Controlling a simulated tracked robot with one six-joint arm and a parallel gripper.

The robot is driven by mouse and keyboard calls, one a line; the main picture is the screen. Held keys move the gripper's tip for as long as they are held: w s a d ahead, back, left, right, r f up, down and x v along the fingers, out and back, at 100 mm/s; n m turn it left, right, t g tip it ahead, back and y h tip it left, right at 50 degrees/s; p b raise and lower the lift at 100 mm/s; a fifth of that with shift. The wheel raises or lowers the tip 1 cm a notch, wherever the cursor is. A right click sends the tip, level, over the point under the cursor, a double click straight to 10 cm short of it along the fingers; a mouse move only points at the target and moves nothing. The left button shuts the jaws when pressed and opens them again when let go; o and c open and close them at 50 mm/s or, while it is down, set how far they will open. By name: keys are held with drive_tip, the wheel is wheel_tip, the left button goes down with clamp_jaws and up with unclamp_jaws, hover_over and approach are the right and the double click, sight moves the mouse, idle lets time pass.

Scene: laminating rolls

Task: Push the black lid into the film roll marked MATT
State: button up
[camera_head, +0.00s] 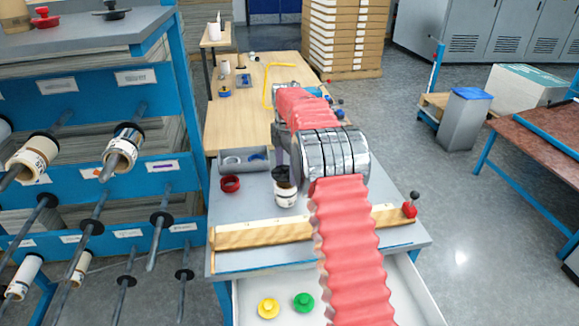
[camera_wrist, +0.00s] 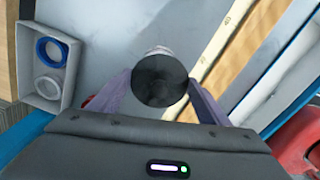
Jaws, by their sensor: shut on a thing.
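The black lid (camera_head: 283,173) is held in my gripper (camera_head: 282,165) over a white film roll (camera_head: 286,196) standing upright on the grey bench top. In the wrist view the lid (camera_wrist: 160,82) is a dark disc between the two purple-grey fingers. A pale edge of the roll (camera_wrist: 159,50) shows past the lid's far side. The roll carries small dark print that I cannot read. The lid covers the roll's top opening, so I cannot tell whether it touches the roll or hovers just above.
A red ring-like lid (camera_head: 230,184) lies left of the roll. A grey tray (camera_head: 257,166) with rings stands behind it. A wooden ruler bar (camera_head: 260,234) crosses the bench front. Yellow (camera_head: 268,309) and green (camera_head: 303,302) lids lie in the open drawer.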

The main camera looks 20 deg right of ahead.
sight(286, 175)
drive_tip(key=shift+f, duration=0.6)
drive_tip(key=shift+f, duration=0.7)
drive_tip(key=shift+f, duration=0.35)
drive_tip(key=shift+f, duration=0.35)
drive_tip(key=shift+o, duration=0.2)
drive_tip(key=shift+s+f, duration=0.1)
drive_tip(key=shift+f, duration=0.3)
drive_tip(key=o, duration=1.1)
drive_tip(key=shift+r, duration=0.1)
drive_tip(key=shift+r, duration=0.1)
